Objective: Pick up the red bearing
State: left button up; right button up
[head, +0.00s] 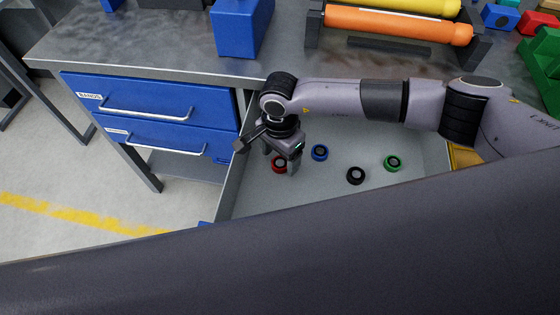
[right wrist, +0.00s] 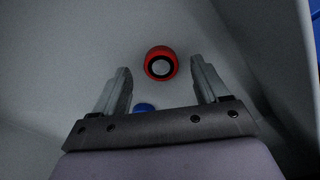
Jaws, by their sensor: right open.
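The red bearing (head: 279,165) lies on the floor of the open grey drawer, at its left side, partly covered by my right gripper in the head view. My right gripper (head: 285,163) is open and points down just above it. In the right wrist view the red bearing (right wrist: 161,63) shows whole, beyond and between the fingertips of the open right gripper (right wrist: 160,82), with nothing held. My left gripper is not in view.
The drawer (head: 335,188) also holds a blue bearing (head: 320,152), a black bearing (head: 355,176) and a green bearing (head: 393,163). Blue closed drawers (head: 160,105) stand to the left. The worktop above carries a blue block (head: 238,28) and orange roller (head: 400,25).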

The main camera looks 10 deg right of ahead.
jog(key=shift+f, duration=0.9)
jog(key=shift+w, duration=0.1)
jog(key=c, duration=1.2)
jog(key=shift+r, duration=0.1)
